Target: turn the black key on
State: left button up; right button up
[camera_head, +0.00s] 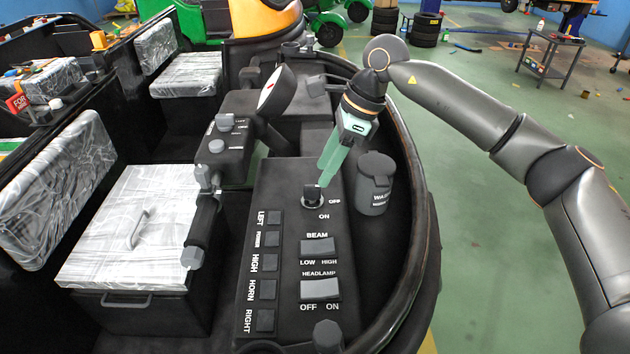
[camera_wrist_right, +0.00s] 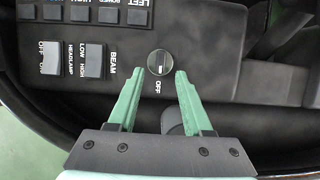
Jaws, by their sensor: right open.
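The black key (camera_head: 312,193) stands in a round switch on the black control panel (camera_head: 270,215). "OFF" is printed to its right and "ON" below it. In the right wrist view the key (camera_wrist_right: 160,62) shows end-on as a small round piece with a light line along its middle, in line with the "OFF" print. My right gripper (camera_head: 324,181) comes down from above, its green fingertips close to the key. In the wrist view the two fingers of my right gripper (camera_wrist_right: 159,73) are apart, with the key just beyond and between the tips. Contact cannot be told. My left gripper is not seen.
The beam switch (camera_head: 318,246), headlamp switch (camera_head: 320,290) and a column of buttons (camera_head: 268,263) share the panel. A dark lidded canister (camera_head: 375,183) stands right of the key. The curved black rim (camera_head: 418,210) borders the panel.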

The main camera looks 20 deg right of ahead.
aim_at(315, 186)
jog(key=shift+p+x, duration=0.35)
jog(key=shift+x, duration=2.4)
grip_shut()
